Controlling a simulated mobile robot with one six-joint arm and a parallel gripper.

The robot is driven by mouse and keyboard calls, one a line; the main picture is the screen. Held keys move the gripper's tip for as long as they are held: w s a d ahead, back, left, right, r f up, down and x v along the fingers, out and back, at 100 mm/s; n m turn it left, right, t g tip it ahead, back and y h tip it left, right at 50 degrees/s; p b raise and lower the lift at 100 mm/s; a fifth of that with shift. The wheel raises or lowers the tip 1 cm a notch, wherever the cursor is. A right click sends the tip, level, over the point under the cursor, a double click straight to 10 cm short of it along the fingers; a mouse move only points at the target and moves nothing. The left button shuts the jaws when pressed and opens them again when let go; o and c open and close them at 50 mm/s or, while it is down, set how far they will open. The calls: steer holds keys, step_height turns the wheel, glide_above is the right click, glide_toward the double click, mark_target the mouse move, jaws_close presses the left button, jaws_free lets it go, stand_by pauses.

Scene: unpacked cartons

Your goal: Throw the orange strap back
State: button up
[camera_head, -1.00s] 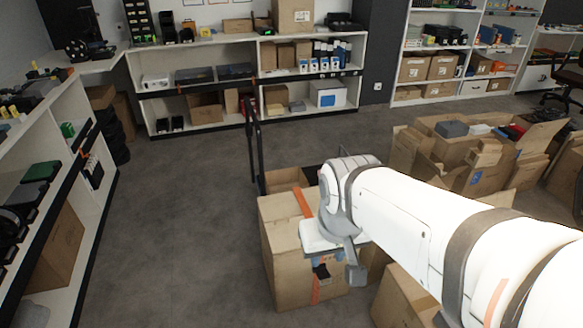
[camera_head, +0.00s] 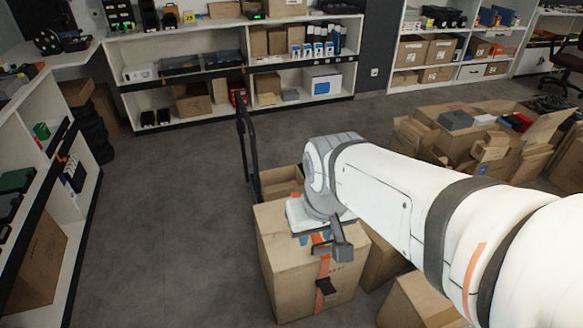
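The orange strap (camera_head: 324,268) runs down the front face of a closed brown carton (camera_head: 280,262), with a black buckle (camera_head: 326,288) low on it. My gripper (camera_head: 318,244) is at the carton's upper front edge, just above the buckle. It hides the strap's course across the top. Small blue and orange parts show under the white wrist. The fingers are small and partly covered, so I cannot tell whether they are open or touch the strap.
A black upright handle frame (camera_head: 248,150) and an open carton (camera_head: 281,182) stand behind the strapped carton. Another carton (camera_head: 415,303) is at front right. Shelves (camera_head: 80,225) line the left side. Open grey floor (camera_head: 170,225) lies between them and the carton.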

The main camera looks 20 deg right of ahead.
steer(key=shift+a, duration=0.15)
steer(key=w+d+f+m+b, duration=0.5)
steer(key=w+f+b, duration=0.3)
steer(key=f, duration=0.6)
steer(key=w+d+f+m+b, duration=0.5)
steer(key=w+f+b, duration=0.4)
steer(key=f, duration=0.5)
steer(key=w+d+f+m+b, duration=0.5)
steer(key=w+f+m+b, duration=0.2)
steer(key=f+b, duration=0.4)
steer(key=shift+w+b+x, duration=0.2)
steer(key=shift+x, duration=0.7)
steer(key=shift+w+b+x, duration=0.15)
steer(key=shift+w+x, duration=0.05)
steer(key=shift+x, duration=0.75)
steer(key=shift+d+r, duration=0.15)
steer(key=shift+c, duration=0.3)
jaws_close()
